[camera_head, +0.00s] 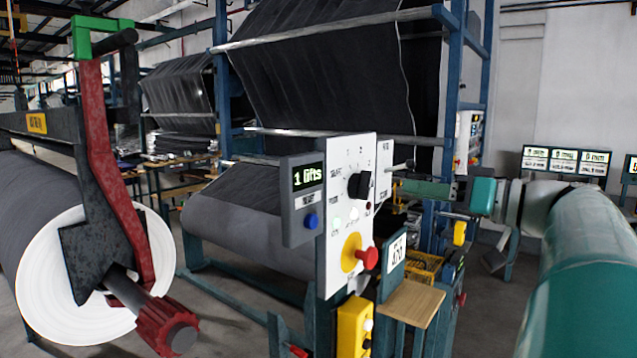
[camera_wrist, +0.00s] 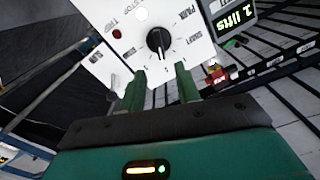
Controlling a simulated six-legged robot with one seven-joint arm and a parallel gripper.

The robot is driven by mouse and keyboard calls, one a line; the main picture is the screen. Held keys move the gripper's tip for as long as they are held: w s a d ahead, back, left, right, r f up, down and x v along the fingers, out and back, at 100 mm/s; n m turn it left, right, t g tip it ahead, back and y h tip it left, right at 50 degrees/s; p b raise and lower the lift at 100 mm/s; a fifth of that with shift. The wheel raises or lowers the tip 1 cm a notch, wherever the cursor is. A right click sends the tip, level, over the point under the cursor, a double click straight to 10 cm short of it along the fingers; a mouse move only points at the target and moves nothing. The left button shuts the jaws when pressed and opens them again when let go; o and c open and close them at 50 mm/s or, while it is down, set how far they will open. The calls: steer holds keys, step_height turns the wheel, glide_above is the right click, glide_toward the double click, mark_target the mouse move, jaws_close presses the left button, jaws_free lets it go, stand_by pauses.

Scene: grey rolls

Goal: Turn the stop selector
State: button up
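A black rotary knob (camera_head: 359,185), which looks like the selector, sits on the upper part of a white control panel (camera_head: 337,270). The knob (camera_wrist: 159,42) also shows in the wrist view, with a white pointer line and small labels around it. My gripper (camera_wrist: 161,78) has two green fingers, apart on either side of the picture below the knob, with nothing between them. I cannot tell their exact distance from the knob. In the head view my gripper (camera_head: 399,187) is right of the panel, partly hidden among other fittings.
A display (camera_head: 308,175) reading "1 lifts" and a blue button (camera_head: 312,221) are left of the knob. A red mushroom button (camera_head: 368,258) on a yellow disc sticks out below. A lever (camera_wrist: 112,88) is near the left finger. A large roll (camera_head: 85,270) stands at left.

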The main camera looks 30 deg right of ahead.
mark_target(371, 183)
steer(key=x, duration=0.8)
steer(key=shift+a, duration=0.1)
jaws_close()
